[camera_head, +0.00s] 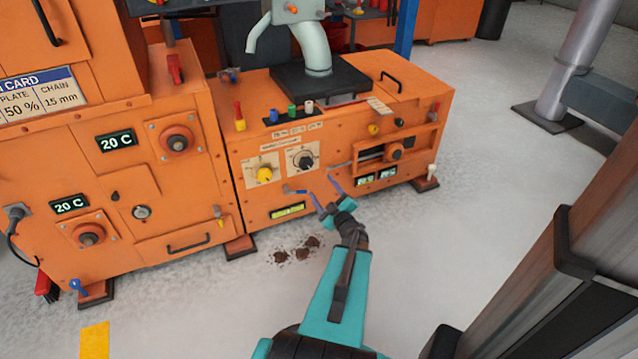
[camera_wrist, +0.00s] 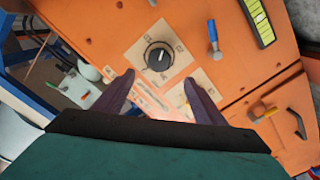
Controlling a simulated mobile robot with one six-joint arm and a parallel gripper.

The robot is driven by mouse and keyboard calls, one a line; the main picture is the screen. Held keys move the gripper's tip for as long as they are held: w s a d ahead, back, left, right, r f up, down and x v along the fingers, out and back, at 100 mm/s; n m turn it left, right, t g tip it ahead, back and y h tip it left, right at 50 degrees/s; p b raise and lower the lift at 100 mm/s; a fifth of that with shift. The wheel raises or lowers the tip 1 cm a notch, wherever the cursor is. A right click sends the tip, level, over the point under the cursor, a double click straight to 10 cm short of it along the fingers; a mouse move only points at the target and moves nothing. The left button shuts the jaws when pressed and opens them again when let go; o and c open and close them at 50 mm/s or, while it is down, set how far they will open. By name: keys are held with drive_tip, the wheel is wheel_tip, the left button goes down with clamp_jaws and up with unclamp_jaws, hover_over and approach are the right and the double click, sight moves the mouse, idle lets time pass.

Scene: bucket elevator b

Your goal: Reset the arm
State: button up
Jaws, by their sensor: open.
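My gripper (camera_head: 322,194) is open in front of the lower front of the orange machine (camera_head: 240,180). In the head view its fingers point toward the panel, below the black knob (camera_head: 304,160) and right of the yellow knob (camera_head: 264,174). In the wrist view the two purple fingers (camera_wrist: 158,95) are apart with nothing held between them. A black knob (camera_wrist: 159,57) on a beige plate shows just beyond the fingertips there. I cannot tell whether a finger touches the panel.
Brown crumbs (camera_head: 297,250) lie on the pale floor below my gripper. A grey post (camera_head: 580,60) stands at the back right. A yellow floor mark (camera_head: 94,341) is at lower left. The floor right of the machine (camera_head: 490,150) is clear.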

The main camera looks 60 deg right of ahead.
drive_tip(key=shift+s+a, duration=0.2)
drive_tip(key=shift+s, duration=0.05)
idle(0.4)
